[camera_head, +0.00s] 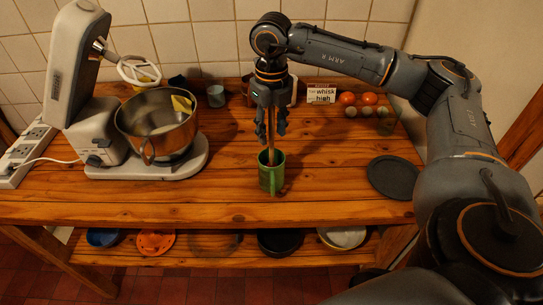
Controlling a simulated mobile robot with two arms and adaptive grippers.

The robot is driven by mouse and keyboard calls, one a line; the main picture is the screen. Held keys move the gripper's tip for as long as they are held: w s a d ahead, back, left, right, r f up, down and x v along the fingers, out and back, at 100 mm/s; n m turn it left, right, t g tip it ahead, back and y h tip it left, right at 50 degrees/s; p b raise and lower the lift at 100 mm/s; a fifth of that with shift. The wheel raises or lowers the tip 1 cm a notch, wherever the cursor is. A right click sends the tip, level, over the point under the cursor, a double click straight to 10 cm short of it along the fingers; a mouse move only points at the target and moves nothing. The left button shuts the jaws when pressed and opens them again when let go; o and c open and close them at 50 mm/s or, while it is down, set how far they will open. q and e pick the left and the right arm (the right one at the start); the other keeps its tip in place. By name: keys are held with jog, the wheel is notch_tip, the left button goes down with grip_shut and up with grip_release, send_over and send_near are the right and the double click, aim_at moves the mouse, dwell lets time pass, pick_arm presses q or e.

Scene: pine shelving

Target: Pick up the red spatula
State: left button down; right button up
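The green mug (271,178) stands upright near the front middle of the wooden table. A thin reddish-brown handle (271,150) rises out of it. I cannot tell if this is the red spatula, as its other end is hidden in the mug or by the gripper. My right gripper (271,134) points down just above the mug, with its two fingers apart on either side of the handle. It looks open, and the handle stands between the fingers. My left gripper is not in view.
A stand mixer with a metal bowl (158,127) stands on the left. A dark round plate (393,177) lies on the right. A sign (321,94) and red tomatoes (347,99) are at the back. A lower shelf holds an orange dish (156,242) and other dishes.

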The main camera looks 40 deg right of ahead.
jog(key=c, duration=0.8)
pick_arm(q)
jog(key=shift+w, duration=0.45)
pick_arm(e)
grip_shut()
jog(key=shift+r, duration=0.15)
